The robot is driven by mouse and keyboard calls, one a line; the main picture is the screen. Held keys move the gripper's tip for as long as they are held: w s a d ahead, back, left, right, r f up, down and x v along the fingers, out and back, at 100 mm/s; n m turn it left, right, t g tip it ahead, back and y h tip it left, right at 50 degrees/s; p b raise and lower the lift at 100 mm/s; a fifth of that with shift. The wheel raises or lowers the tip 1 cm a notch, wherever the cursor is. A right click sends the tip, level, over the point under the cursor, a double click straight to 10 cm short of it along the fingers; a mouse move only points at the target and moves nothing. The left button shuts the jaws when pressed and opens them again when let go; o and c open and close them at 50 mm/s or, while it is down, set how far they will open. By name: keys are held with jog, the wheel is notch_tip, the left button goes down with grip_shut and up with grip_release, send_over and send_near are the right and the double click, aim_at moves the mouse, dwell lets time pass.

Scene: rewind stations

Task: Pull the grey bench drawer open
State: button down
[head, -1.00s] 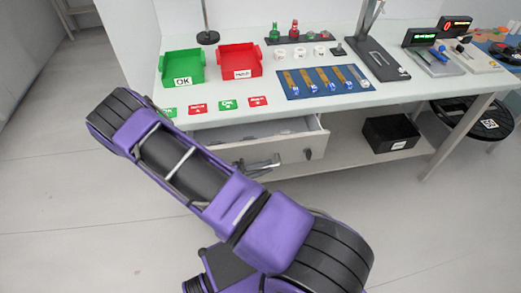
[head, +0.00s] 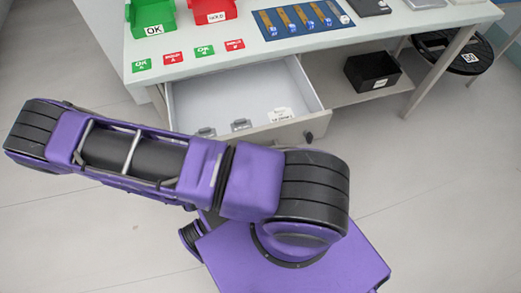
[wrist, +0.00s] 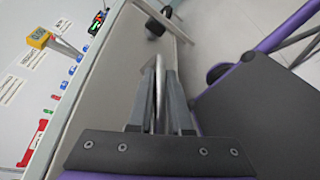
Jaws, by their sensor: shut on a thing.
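The grey bench drawer (head: 225,95) stands well open under the bench top in the head view, its inside showing. Part of its front is hidden behind my arm. In the wrist view, my gripper (wrist: 160,95) is shut on the drawer's metal bar handle (wrist: 159,80), which runs between the two fingers. The drawer front (wrist: 108,75) lies just left of the fingers. My gripper and the handle are hidden behind my arm in the head view.
Small grey pieces (head: 241,125) and a white label (head: 281,114) lie in the drawer. The bench top (head: 260,55) holds green and red bins, coloured cards and a blue mat (head: 303,20). A black bin (head: 372,72) sits on the lower shelf. Floor at right front is clear.

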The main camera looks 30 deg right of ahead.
jog(key=shift+a, duration=0.1)
jog(key=c, duration=0.8)
grip_release()
jog(key=shift+c, duration=0.2)
jog(key=w+v, duration=0.1)
jog(key=v, duration=1.6)
jog(key=shift+s+a, duration=0.2)
jog(key=shift+s, duration=0.3)
jog(key=shift+r, duration=0.1)
